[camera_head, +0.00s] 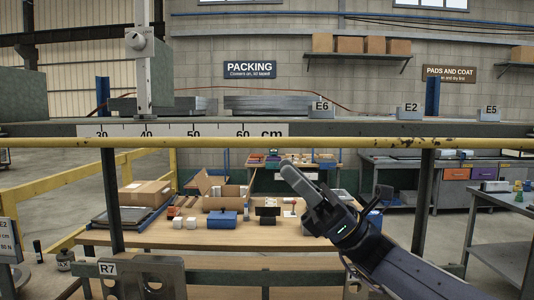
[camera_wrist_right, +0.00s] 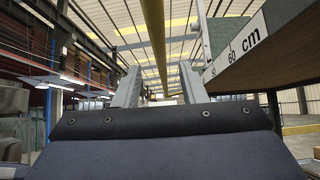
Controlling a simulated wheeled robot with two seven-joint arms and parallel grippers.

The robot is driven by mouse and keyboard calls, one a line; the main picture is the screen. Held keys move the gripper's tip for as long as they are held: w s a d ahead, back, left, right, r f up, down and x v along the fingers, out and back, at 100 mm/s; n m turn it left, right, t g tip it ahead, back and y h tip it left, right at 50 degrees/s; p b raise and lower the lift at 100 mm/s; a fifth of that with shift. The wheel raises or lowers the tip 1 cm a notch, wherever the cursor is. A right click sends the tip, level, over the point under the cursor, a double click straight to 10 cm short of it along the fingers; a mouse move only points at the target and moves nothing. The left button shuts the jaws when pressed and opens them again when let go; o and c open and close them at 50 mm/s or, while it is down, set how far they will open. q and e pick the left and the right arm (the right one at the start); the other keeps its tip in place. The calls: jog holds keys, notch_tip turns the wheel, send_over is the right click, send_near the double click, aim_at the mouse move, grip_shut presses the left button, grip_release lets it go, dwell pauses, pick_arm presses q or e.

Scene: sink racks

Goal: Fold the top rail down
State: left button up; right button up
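The top rail (camera_head: 230,143) is a worn yellow bar. It runs level across the whole head view, in front of a grey shelf edge with a cm scale. Dark posts (camera_head: 424,200) (camera_head: 112,200) stand below it. My right gripper (camera_head: 290,174) is below the rail in the head view, pointing up and to the left, apart from it in the picture. In the right wrist view its two grey fingers (camera_wrist_right: 160,88) are spread with nothing held. The yellow rail (camera_wrist_right: 154,40) passes overhead and runs away between them in the picture. My left gripper is out of view.
A wooden table (camera_head: 180,236) behind carries cartons, a blue box (camera_head: 222,219) and small blocks. A grey bracket plate marked R7 (camera_head: 108,268) is at lower left. A grey workbench (camera_head: 390,166) stands at the right.

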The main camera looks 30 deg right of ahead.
aim_at(261, 142)
jog(key=p+x, duration=0.2)
jog(key=x, duration=0.5)
jog(key=shift+a+r, duration=0.2)
jog(key=shift+r, duration=0.1)
grip_shut()
